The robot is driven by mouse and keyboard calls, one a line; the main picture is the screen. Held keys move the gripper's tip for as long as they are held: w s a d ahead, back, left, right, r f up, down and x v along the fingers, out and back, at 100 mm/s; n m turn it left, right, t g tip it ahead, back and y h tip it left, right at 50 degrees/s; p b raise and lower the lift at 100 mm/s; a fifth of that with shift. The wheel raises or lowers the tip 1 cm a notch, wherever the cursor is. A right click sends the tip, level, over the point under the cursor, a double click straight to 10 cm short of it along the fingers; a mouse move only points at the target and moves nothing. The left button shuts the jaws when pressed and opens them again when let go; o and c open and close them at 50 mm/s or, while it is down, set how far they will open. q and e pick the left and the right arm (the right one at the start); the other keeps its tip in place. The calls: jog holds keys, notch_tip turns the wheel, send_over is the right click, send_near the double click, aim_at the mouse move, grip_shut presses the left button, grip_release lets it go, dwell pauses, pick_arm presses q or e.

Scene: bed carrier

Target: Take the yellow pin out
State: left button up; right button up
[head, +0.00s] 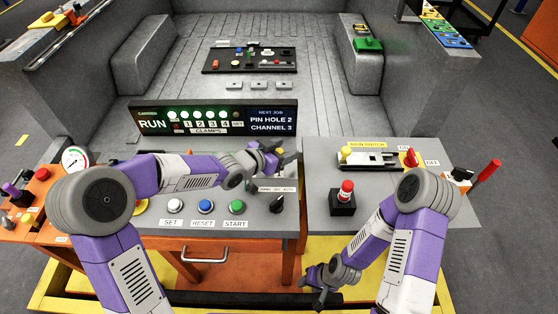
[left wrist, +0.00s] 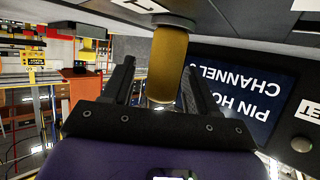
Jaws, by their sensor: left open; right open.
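The yellow pin (left wrist: 168,72) shows large in the left wrist view as a smooth yellow cylinder with a grey collar at its upper end. My left gripper (left wrist: 160,88) is open, with one black finger on each side of the pin and gaps between. In the head view my left gripper (head: 282,157) is over the back right of the left console panel, in front of the display, and mostly hides the pin. My right gripper (head: 318,288) is open and empty, low in front of the consoles.
The display (head: 213,119) reads RUN, PIN HOLE 2, CHANNEL 3. Blue (head: 205,206) and green (head: 237,207) buttons and a black knob (head: 277,204) sit on the left panel. A red-topped switch (head: 346,191) and a yellow-handled slide (head: 346,153) are on the right panel.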

pick_arm(q)
grip_shut()
jog(key=shift+r, duration=0.15)
